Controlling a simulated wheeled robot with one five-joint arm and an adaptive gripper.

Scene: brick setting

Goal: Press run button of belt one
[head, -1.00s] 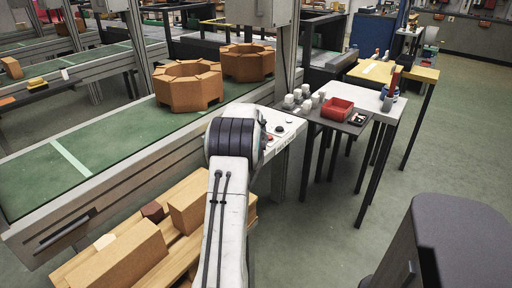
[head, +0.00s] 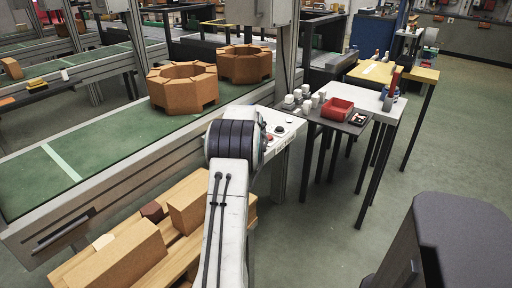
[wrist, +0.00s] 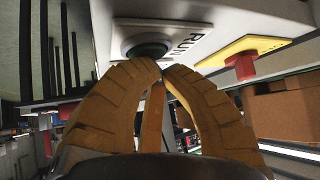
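In the wrist view a dark green round button (wrist: 147,49) sits in a dark ring on a pale panel (wrist: 190,12), with the label RUN (wrist: 183,45) beside it. In the head view the control panel (head: 287,128) stands at the belt's end, partly behind my arm, which hides my gripper. The green belt (head: 110,148) carries two octagonal brick rings (head: 183,97).
A red button on a yellow plate (wrist: 262,45) is right of the run button. A table with a red bin (head: 337,109) stands right. Floor between is clear.

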